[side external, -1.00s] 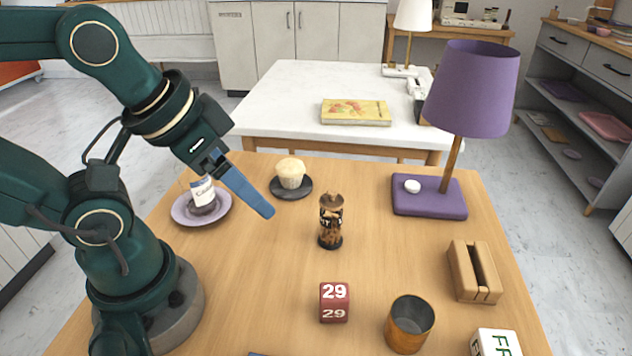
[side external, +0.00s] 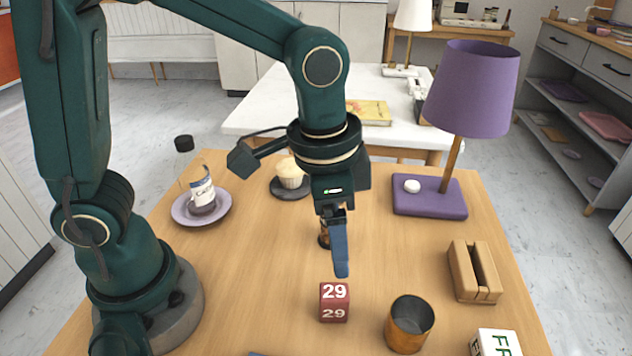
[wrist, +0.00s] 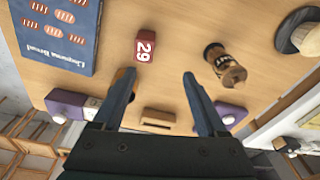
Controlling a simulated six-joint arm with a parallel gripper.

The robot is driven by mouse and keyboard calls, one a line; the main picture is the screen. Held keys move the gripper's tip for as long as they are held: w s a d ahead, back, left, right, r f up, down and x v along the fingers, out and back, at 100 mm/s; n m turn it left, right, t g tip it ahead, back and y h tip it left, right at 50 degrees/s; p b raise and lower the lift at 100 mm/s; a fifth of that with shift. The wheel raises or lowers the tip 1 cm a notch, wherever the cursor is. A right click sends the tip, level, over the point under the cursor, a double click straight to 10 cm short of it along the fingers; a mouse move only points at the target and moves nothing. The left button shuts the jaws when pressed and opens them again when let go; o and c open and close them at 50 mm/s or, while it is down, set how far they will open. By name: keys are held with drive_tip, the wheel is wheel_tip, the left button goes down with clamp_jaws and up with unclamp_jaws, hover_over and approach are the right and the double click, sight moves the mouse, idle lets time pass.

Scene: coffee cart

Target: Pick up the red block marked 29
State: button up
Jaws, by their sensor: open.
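The red block marked 29 (side external: 334,302) stands on the wooden table, with white numerals on its top and front faces. In the wrist view the red block (wrist: 145,50) lies beyond my fingertips, nearer the left finger. My gripper (side external: 341,272) points down above the table, just behind and above the block, not touching it. In the wrist view my gripper (wrist: 158,72) shows two blue fingers spread apart with nothing between them.
A pepper mill (side external: 323,236) stands partly hidden behind my gripper. A copper cup (side external: 409,324) is right of the block, with a wooden holder (side external: 474,272) and a purple lamp (side external: 470,90) farther right. A muffin (side external: 290,174) and a jar on a saucer (side external: 180,212) stand behind left.

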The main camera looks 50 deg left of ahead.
sight(335, 291)
drive_tip(key=shift+m+g+y, duration=0.3)
drive_tip(key=shift+m+g, duration=0.3)
drive_tip(key=f, duration=0.1)
drive_tip(key=s+d+f, duration=0.1)
drive_tip(key=d+f, duration=0.1)
drive_tip(key=f, duration=0.1)
drive_tip(key=shift+s+f, duration=0.1)
drive_tip(key=shift+s, duration=0.2)
drive_tip(key=shift+f, duration=2.2)
clamp_jaws()
